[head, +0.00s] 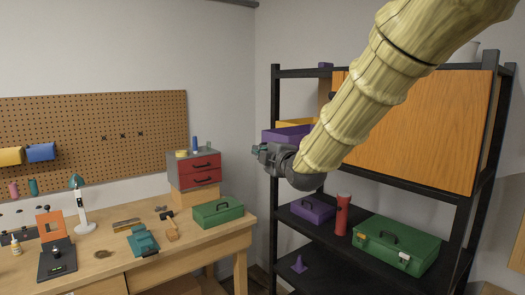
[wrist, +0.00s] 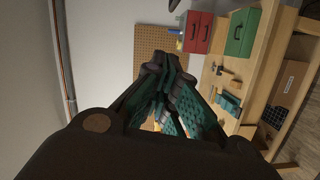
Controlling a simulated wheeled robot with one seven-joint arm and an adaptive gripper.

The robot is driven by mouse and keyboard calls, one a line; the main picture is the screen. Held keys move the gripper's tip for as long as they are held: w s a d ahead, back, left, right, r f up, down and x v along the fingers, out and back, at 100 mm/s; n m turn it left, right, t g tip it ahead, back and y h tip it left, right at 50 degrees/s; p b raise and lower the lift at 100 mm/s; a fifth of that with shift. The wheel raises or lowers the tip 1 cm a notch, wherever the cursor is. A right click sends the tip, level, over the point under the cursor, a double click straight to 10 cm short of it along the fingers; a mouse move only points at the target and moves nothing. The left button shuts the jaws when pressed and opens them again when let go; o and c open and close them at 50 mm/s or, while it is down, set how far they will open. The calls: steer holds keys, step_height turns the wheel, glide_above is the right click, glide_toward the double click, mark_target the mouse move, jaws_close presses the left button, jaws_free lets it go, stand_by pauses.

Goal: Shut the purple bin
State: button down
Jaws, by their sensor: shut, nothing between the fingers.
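A purple bin (head: 285,134) shows on the upper part of the black shelf, below a yellow one, and juts toward the left. Its lower and right parts are hidden behind my gripper and arm, so I cannot tell how far out it stands. My gripper (head: 259,153) is shut and empty, at the shelf's left side, just in front of and below the bin in the picture. I cannot tell whether they touch. In the wrist view my gripper's fingers (wrist: 163,68) are together, pointing toward the pegboard; the purple bin does not show there.
The black shelf (head: 275,100) has an orange wooden panel (head: 420,115) at right. A lower shelf holds a purple box (head: 312,209), a red flask (head: 342,214) and a green toolbox (head: 398,245). A workbench (head: 205,235) with a red-drawer cabinet (head: 194,169) stands at left.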

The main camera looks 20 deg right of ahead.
steer(key=w+d+f+p, duration=0.1)
steer(key=w+d+p, duration=0.1)
steer(key=w+p, duration=0.4)
steer(key=shift+w+d+f, duration=0.2)
steer(key=shift+w+d, duration=0.1)
steer(key=shift+w, duration=2.1)
